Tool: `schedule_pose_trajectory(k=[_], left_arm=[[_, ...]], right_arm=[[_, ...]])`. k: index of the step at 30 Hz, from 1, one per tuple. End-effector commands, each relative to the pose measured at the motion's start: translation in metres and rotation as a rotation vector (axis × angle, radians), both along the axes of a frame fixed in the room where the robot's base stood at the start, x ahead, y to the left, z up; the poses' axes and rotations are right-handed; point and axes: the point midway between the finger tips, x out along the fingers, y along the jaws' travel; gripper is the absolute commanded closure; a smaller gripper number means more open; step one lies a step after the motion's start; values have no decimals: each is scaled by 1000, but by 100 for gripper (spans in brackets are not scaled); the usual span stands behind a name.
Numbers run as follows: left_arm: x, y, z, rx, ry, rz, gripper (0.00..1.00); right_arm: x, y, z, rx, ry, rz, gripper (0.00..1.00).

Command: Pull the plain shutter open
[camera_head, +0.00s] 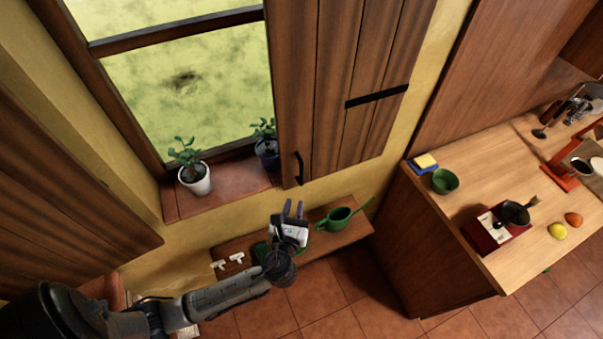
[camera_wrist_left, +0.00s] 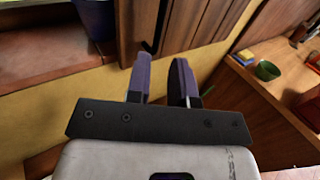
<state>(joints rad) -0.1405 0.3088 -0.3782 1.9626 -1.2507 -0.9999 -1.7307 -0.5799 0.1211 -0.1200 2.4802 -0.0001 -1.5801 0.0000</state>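A wooden plank shutter (camera_head: 330,80) hangs at the right of the window, with a dark strap (camera_head: 377,96) across it and a black handle (camera_head: 298,168) at its lower left edge. Another wooden shutter (camera_head: 60,190), with no strap in sight, stands at the left of the window. My left gripper (camera_head: 294,208) is below the handle, apart from it. Its two purple fingers (camera_wrist_left: 163,78) are spread with an empty gap. In the left wrist view the handle (camera_wrist_left: 151,46) shows just beyond the fingertips. My right gripper is in neither view.
Potted plants (camera_head: 195,178) (camera_head: 266,152) stand on the window sill. A green watering can (camera_head: 338,219) and white pieces (camera_head: 228,262) lie on the low shelf under my left gripper. A wooden counter (camera_head: 500,150) with a green bowl (camera_head: 445,181) is at the right.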

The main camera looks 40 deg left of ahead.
Motion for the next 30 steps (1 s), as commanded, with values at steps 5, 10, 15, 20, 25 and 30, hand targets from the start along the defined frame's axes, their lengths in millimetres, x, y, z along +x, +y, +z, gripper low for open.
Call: schedule_pose_trajectory(k=[5, 10, 15, 20, 25, 30], left_arm=[[31, 18, 2, 1, -1, 1, 78], [57, 34, 1, 0, -1, 1, 78], [77, 45, 1, -1, -1, 1, 78], [89, 52, 0, -3, -1, -1, 78], [95, 56, 0, -4, 0, 0, 78], [95, 56, 0, -4, 0, 0, 78]], right_arm=[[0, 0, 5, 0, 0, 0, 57], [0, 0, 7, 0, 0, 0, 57], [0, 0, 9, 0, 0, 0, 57], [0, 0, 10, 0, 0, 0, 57], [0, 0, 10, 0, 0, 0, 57], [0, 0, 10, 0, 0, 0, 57]])
